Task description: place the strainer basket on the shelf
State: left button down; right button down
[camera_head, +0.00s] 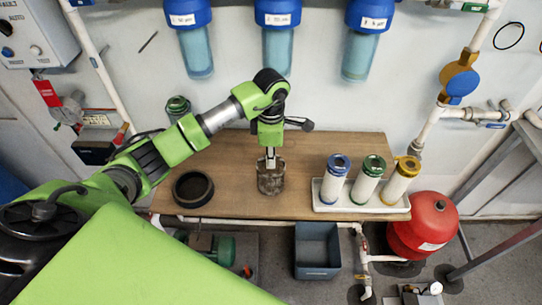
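The strainer basket (271,181) is a grey-brown, mesh-like cylinder, upright at the middle of the wooden shelf (240,155). I cannot tell whether its bottom touches the wood. My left gripper (270,160) points down from above with its fingers close together at the basket's top rim, and it appears shut on the basket. The fingertips are small and partly hidden at the rim. My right gripper is not in view.
A black ring-shaped part (193,188) lies left of the basket. A white tray (362,207) with three capped cartridges stands on the right. Blue-topped filter housings (277,40) hang above the back. A grey bin (317,251) and red tank (423,225) are below the front edge.

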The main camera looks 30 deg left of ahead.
pick_arm(q)
jog(key=c, duration=2.6)
grip_release()
jog(key=shift+f, duration=0.15)
jog(key=o, duration=0.3)
jog(key=shift+r+b, duration=1.7)
jog(key=shift+r, duration=4.5)
